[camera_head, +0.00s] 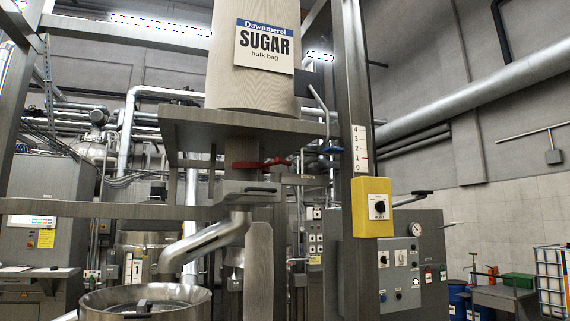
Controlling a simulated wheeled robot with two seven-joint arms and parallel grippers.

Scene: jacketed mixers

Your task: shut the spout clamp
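A bulk bag (238,88) labelled "SUGAR" stands on a grey platform (245,128) in the steel frame. Its cloth spout (241,150) hangs below the platform. A red-handled part (262,164), which looks like the spout clamp, sits across the spout. I cannot tell from here whether it is open or shut. Below it is a grey housing (250,188) with a dark bar. A metal chute (205,243) slopes from there down left to a round vessel (145,300). Neither of my grippers is in view.
A blue handle (331,148) is right of the spout, by an upright post (350,200) with a 0 to 4 scale. A yellow switch box (372,207) and a grey control panel (412,262) stand to the right. Frame bars surround the spout.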

